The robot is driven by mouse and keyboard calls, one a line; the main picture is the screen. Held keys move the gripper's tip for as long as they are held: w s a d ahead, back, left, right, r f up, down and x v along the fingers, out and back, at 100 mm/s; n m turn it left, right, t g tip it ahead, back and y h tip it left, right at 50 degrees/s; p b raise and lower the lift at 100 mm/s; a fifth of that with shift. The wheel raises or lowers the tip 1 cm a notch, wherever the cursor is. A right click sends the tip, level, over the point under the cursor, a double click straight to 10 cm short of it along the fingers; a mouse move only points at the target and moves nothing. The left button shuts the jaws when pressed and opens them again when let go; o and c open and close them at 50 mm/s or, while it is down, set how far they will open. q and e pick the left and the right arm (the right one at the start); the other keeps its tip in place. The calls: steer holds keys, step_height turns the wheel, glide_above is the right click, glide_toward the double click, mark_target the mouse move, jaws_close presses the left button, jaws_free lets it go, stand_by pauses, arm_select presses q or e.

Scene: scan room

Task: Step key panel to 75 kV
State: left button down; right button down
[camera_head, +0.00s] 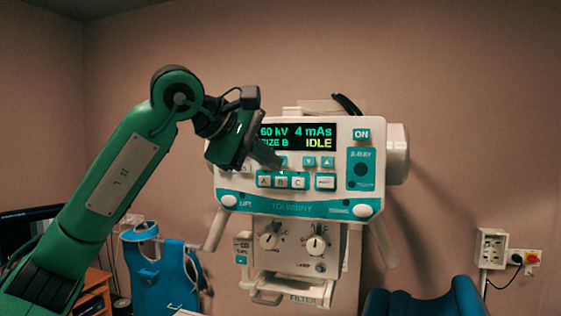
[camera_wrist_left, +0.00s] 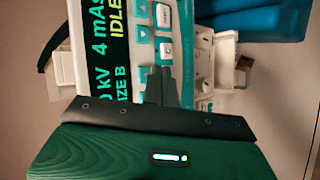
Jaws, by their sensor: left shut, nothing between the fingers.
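The white key panel (camera_head: 231,185) hangs at the middle of the head view. Its display (camera_head: 318,136) reads 60 kV, 4 mAs, SIZE B and IDLE, the left end being hidden by my left gripper. Small teal arrow keys (camera_head: 318,162) sit below the display, above the A, B and C keys (camera_head: 281,182). My left gripper (camera_head: 274,160) is shut and empty, its tips over the left arrow keys. In the left wrist view, the panel appears turned sideways, and the shut fingertips (camera_wrist_left: 163,72) cover part of the key area. I cannot tell whether they touch a key. My right gripper is not in view.
An ON key (camera_head: 362,135) and X-RAY key (camera_head: 361,168) are on the panel's right. Two knobs (camera_head: 316,244) sit below. A blue apron (camera_head: 155,275) stands lower left, and a blue chair (camera_head: 425,302) lower right.

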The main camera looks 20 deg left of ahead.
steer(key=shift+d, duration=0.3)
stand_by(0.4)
arm_select(q)
steer(key=shift+w, duration=0.2)
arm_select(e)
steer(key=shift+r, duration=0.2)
arm_select(q)
steer(key=shift+w, duration=0.25)
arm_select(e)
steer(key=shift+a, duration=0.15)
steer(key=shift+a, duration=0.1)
